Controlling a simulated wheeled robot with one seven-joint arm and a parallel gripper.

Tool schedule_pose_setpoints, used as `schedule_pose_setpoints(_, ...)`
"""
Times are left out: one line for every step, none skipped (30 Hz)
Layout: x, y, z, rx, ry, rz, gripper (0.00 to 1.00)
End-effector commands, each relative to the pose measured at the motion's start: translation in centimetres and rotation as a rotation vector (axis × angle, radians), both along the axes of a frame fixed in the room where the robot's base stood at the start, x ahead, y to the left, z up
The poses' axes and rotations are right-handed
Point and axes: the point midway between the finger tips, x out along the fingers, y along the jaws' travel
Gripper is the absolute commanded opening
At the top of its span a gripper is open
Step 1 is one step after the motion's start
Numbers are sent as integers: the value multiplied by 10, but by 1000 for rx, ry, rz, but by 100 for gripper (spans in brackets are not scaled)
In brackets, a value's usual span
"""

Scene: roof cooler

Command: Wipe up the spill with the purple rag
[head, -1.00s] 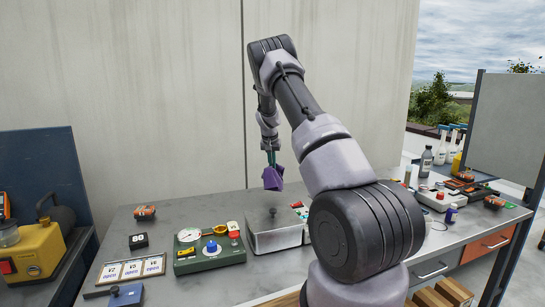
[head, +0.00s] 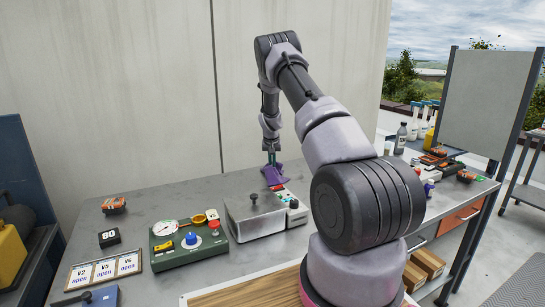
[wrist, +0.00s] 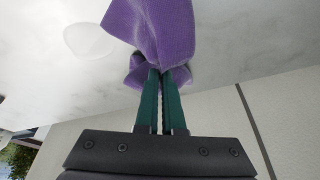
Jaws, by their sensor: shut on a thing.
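The purple rag (head: 271,174) hangs bunched from my gripper (head: 271,158), low over the back of the grey bench, behind the metal box. In the wrist view the rag (wrist: 165,30) is pinched between the green fingertips (wrist: 160,80), which are closed on it. Whether the rag touches the bench top is not clear. A pale, glossy roundish patch, which looks like the spill (wrist: 88,40), lies on the bench surface beside the rag in the wrist view. I cannot make out the spill in the head view.
A metal box with a black knob (head: 254,217) stands just in front of the rag. A green gauge panel (head: 187,240), a card rack (head: 104,270) and a small black display (head: 109,238) are to the left. Bottles (head: 401,138) stand at the right.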

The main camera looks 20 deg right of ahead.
Motion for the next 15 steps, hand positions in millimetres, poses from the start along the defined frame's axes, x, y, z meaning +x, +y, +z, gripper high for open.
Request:
schedule_pose_setpoints(0,0,-7,0,2,0,0)
schedule_pose_setpoints(-1,0,-11,0,2,0,0)
schedule_pose_setpoints(0,0,-14,0,2,0,0)
schedule_pose_setpoints(0,0,-16,0,1,0,0)
schedule_pose_setpoints(0,0,-18,1,1,-1,0)
schedule_pose_setpoints(0,-1,-20,0,0,-1,0)
schedule_pose_setpoints(0,-1,-21,0,0,-1,0)
schedule_pose_setpoints(0,-1,-22,0,0,-1,0)
schedule_pose_setpoints(0,-1,-22,0,0,-1,0)
schedule_pose_setpoints(0,-1,-22,0,-1,-1,0)
schedule_pose_setpoints(0,-1,-22,0,-1,-1,0)
schedule_pose_setpoints(0,0,-22,0,-1,-1,0)
schedule_pose_setpoints(0,0,-22,0,0,-1,0)
schedule_pose_setpoints(0,0,-22,0,0,-1,0)
schedule_pose_setpoints(0,0,-22,0,0,-1,9)
